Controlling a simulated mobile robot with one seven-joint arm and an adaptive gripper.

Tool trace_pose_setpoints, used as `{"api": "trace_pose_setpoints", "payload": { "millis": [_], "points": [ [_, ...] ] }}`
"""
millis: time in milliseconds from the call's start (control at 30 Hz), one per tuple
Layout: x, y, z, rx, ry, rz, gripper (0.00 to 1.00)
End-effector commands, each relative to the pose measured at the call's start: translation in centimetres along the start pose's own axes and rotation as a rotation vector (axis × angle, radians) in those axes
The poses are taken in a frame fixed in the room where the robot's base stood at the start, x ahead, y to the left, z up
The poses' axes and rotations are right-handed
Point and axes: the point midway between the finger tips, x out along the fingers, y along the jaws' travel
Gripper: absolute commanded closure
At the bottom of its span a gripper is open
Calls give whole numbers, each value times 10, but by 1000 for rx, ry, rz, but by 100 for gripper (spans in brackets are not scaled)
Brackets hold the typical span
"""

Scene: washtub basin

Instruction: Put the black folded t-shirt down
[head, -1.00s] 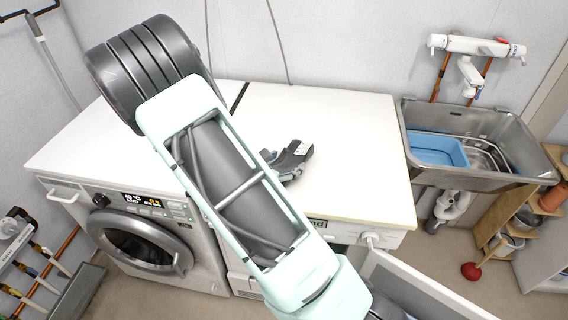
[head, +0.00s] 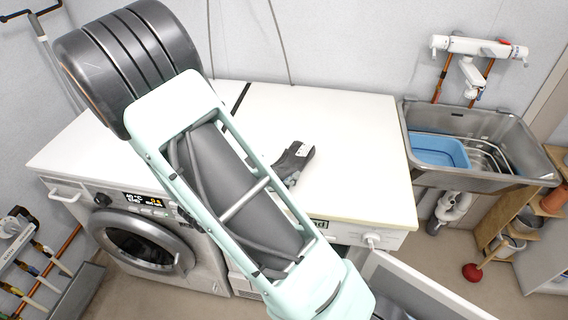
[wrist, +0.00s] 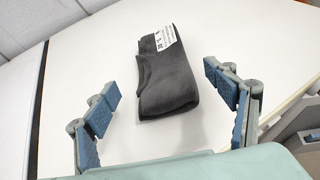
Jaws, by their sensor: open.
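The black folded t-shirt (wrist: 167,75) lies on the white worktop (wrist: 75,75), with a white printed label on its far end. In the head view the t-shirt (head: 297,155) shows just right of my arm, partly hidden by it. My gripper (wrist: 163,98) is open, its blue-padded fingers apart on either side of the near end of the t-shirt. Gaps show between the fingers and the cloth, so nothing is held. In the head view the gripper is mostly hidden behind my arm.
A washing machine (head: 140,243) stands under the worktop's left part. A metal sink (head: 470,180) with a blue basin (head: 438,152) is at the right, below a white tap (head: 478,47). The worktop (head: 355,130) is clear right of the t-shirt.

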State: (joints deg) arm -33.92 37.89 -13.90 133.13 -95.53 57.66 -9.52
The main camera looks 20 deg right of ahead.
Motion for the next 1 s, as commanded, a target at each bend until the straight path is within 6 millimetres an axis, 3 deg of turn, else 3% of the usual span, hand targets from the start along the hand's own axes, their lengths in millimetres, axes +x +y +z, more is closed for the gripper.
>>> {"api": "trace_pose_setpoints", "payload": {
  "millis": [100,333,1000],
  "points": [
    [-27,1,0,1,0,4,22],
    [-58,0,0,0,-1,1,22],
    [-63,-4,-1,19,6,-14,22]
  ]
}}
